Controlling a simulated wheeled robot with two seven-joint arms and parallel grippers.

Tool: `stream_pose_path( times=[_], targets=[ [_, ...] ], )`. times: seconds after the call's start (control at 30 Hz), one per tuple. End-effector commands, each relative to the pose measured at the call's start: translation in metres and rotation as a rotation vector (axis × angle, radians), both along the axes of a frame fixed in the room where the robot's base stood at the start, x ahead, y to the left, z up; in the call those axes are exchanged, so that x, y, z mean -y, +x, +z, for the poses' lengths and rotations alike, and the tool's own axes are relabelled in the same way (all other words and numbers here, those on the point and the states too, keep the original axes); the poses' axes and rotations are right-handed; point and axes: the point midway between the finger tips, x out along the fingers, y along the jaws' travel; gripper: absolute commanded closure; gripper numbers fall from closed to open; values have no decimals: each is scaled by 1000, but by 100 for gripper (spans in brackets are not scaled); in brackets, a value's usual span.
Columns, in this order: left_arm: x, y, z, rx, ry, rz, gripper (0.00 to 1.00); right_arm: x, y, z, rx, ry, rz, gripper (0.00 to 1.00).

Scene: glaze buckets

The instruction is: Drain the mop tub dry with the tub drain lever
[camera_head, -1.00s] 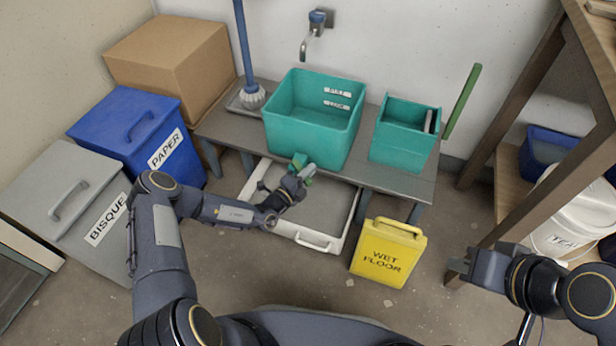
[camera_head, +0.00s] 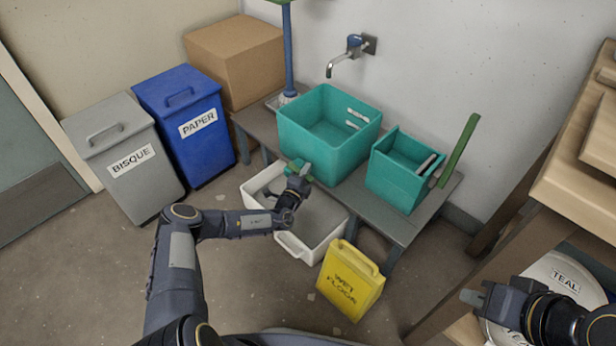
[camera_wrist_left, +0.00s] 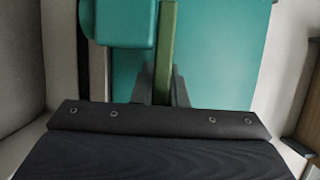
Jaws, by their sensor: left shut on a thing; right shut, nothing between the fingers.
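The mop tub (camera_head: 312,160) is a large teal open box on the low grey bench, with two pale labels on its inner back wall. I cannot make out any water surface in it. A green drain lever (camera_wrist_left: 167,45) sits at the tub's front, beside a teal drain fitting (camera_wrist_left: 125,22) in the left wrist view. My left gripper (camera_head: 298,178) is at the tub's front face, and its fingers, also in the left wrist view (camera_wrist_left: 163,88), are shut on the lever. They hide its lower part. My right gripper (camera_head: 470,297) is shut and empty, low at the right.
A smaller teal wringer box (camera_head: 395,185) with a green handle (camera_head: 460,150) stands right of the tub. A white tray (camera_head: 290,246) lies on the floor below. A yellow wet-floor sign (camera_head: 350,280) stands in front. A wall tap (camera_head: 345,55) is above; wooden shelving (camera_head: 570,190) is right.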

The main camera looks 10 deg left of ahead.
Motion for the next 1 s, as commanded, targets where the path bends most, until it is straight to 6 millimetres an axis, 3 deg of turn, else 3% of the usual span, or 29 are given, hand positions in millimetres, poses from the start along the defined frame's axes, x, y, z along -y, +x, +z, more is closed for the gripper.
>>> stream_pose_path(
  times=[0.53, 0.57, 0.7, 1.0],
  targets=[
    [-4, 5, 0, -1, 0, 18, 100, 0, 0, 0, 0, 0, 0, 100],
    [-4, 5, 0, 0, 0, 18, 85, 0, 0, 0, 0, 0, 0, 100],
    [-4, 5, 0, 0, 0, 16, 66, 0, 0, 0, 0, 0, 0, 100],
    [-3, 3, 0, 0, 0, 13, 65, 0, 0, 1, 0, 0, 0, 100]
  ],
)
